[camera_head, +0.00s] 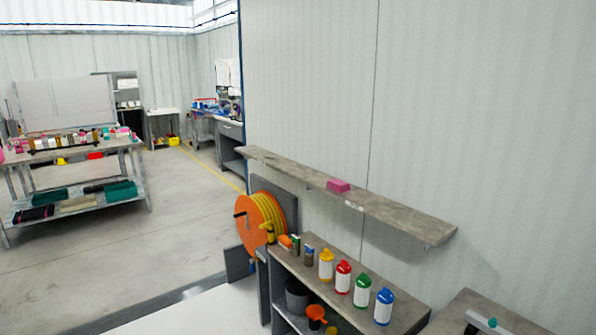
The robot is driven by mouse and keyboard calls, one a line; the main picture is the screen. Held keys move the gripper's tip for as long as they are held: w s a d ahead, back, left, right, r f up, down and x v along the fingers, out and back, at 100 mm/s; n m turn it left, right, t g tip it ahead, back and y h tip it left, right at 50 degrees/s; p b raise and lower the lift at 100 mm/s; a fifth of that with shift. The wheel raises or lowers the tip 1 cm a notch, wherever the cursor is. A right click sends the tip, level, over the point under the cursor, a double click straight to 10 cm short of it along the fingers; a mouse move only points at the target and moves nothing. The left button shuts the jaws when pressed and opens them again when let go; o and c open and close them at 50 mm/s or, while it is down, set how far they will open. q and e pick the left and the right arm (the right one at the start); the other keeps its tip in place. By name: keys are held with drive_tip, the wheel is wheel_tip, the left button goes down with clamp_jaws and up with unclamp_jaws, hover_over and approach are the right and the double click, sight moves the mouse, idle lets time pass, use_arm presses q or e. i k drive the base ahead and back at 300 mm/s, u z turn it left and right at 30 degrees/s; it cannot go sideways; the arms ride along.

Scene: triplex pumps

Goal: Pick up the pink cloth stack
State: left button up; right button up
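A small pink cloth stack (338,185) lies on the long grey wall shelf (395,213), right of the shelf's middle-left part and just above a small white label on its front edge. Nothing covers it and nothing touches it from above. Neither of my grippers shows in this view.
Below the shelf, a grey cabinet (322,287) carries yellow, red, green and blue bottles (362,291). An orange hose reel (262,218) stands left of it. A cluttered workbench (75,150) is at far left. The floor between (180,235) is clear.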

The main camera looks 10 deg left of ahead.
sight(339, 185)
drive_tip(key=u, duration=0.55)
drive_tip(key=i, duration=0.95)
drive_tip(key=u, duration=0.55)
drive_tip(key=i, duration=0.8)
drive_tip(key=z, duration=0.7)
